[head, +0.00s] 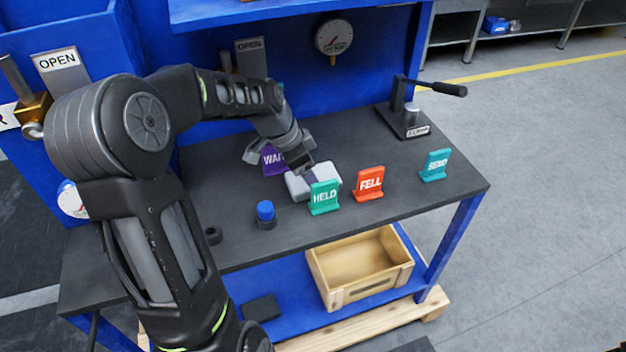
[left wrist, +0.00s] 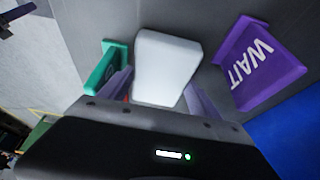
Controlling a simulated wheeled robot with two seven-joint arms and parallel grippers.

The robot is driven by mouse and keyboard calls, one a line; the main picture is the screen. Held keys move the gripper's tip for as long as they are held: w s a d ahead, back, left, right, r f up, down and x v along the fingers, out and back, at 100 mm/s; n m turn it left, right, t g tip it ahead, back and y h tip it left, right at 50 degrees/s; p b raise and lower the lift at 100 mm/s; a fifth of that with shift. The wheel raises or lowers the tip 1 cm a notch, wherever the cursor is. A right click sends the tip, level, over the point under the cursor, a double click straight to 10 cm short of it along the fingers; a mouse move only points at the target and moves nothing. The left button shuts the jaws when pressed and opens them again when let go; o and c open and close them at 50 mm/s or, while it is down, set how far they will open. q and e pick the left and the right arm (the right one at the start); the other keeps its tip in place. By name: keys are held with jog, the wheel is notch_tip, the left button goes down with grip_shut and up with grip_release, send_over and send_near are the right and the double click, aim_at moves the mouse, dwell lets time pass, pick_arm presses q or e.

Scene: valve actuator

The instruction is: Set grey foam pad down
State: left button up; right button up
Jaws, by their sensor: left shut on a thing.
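The grey foam pad (head: 325,177) is a pale rounded block over the dark bench top, behind the green HELD sign. My left gripper (head: 308,180) comes down from the left and is shut on the pad. In the left wrist view the pad (left wrist: 166,68) sits between the two fingers of my left gripper (left wrist: 158,98). I cannot tell whether the pad touches the bench. My right gripper is in neither view.
A green HELD sign (head: 323,197) and orange FELL sign (head: 369,184) stand close by; a purple WAIT sign (head: 272,161) is behind. A teal sign (head: 435,165), lever fixture (head: 408,118) and blue button (head: 265,211) are around. The bench's front right is clear.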

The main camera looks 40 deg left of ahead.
pick_arm(q)
jog(key=shift+r, duration=0.1)
